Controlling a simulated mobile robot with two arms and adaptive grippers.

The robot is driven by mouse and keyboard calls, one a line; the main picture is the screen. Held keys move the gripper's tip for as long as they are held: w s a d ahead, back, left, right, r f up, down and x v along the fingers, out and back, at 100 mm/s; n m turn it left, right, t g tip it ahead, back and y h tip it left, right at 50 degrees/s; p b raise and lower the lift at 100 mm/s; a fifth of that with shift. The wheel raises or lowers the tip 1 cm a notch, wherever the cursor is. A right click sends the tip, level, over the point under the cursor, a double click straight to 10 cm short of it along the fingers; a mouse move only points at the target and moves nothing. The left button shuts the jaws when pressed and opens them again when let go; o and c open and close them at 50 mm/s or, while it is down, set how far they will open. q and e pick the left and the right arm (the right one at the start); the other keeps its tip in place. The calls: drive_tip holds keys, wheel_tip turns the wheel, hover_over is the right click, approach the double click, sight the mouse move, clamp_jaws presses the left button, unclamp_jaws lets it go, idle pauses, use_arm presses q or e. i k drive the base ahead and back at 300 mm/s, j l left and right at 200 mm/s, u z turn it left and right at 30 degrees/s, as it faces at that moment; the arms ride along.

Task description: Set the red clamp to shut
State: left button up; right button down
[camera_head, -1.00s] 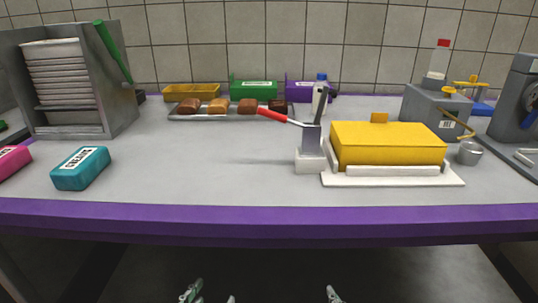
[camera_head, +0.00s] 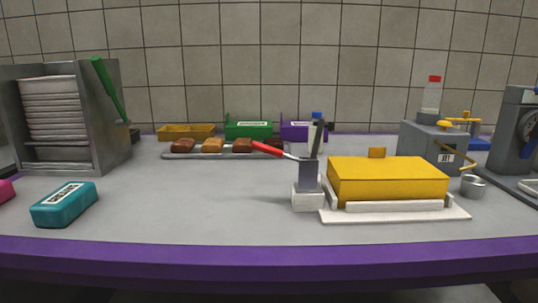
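The red clamp (camera_head: 267,150) stands near the middle of the table, just left of the yellow box. Its red handle sticks out to the left and slightly up from an upright grey metal body (camera_head: 308,175) on a white block (camera_head: 307,199). A dark bar rises steeply at its top. The yellow box (camera_head: 388,181) sits on a white base plate (camera_head: 400,214) with low white rails. I cannot tell whether the clamp touches the box. Neither of my grippers shows in this view.
A teal packet (camera_head: 64,205) lies at the front left, before a grey rack of white sheets (camera_head: 60,115). A tray of brown bars (camera_head: 212,153) lies behind the clamp. A small metal cup (camera_head: 473,186) and grey machines (camera_head: 430,142) stand right. The table's front middle is clear.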

sight(264, 148)
drive_tip(key=k+j+z, duration=0.1)
drive_tip(key=j+z, duration=0.15)
drive_tip(key=j, duration=0.15)
drive_tip(key=k+j+z, duration=0.2)
drive_tip(key=j, duration=0.2)
drive_tip(key=k+j+z, duration=0.1)
drive_tip(key=j+z, duration=0.15)
drive_tip(key=j, duration=0.15)
drive_tip(key=k+j+z, duration=0.45)
drive_tip(key=j, duration=0.25)
drive_tip(key=i, duration=0.05)
